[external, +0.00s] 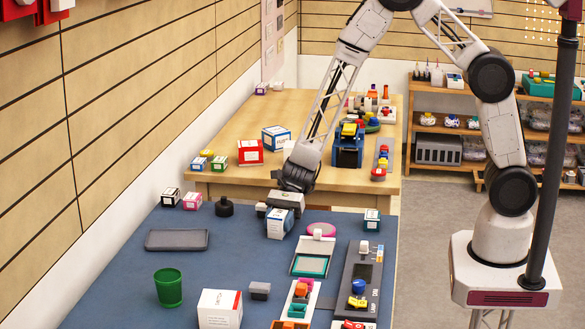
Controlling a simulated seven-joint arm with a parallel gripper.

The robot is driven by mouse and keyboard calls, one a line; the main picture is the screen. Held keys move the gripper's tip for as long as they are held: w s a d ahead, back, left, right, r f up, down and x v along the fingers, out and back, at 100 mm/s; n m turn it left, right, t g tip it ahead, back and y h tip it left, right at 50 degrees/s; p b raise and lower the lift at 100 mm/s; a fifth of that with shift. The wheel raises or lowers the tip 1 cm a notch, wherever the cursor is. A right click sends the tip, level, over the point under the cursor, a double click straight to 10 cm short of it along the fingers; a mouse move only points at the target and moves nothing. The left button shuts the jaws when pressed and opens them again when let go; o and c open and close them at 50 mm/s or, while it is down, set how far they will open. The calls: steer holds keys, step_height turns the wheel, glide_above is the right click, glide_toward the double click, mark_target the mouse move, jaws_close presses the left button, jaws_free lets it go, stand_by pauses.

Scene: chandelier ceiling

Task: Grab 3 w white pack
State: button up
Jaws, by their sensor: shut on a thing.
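My gripper (281,212) points down over the back of the blue-topped table (150,270). It is shut on a white pack with blue markings (276,226), whose lower part shows below the fingers. I cannot tell whether the pack touches the table. The print on it is too small to read. A larger white pack with a red edge (220,308) stands at the front of the table.
A grey tray (177,240), green cup (168,288) and black knob-like object (224,207) stand to the left. Teal trays (310,266) and a dark grey board (360,285) lie to the right. A wooden table (225,180) with more boxes is behind.

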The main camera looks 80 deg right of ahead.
mark_target(275, 217)
steer(key=shift+r, duration=0.2)
steer(key=shift+r, duration=1.7)
steer(key=s+d, duration=0.1)
steer(key=s, duration=0.4)
steer(key=s+d+r, duration=0.1)
steer(key=s, duration=0.4)
steer(key=s+d, duration=0.2)
steer(key=s, duration=0.3)
steer(key=shift+s+r, duration=0.15)
steer(key=shift+s, duration=0.1)
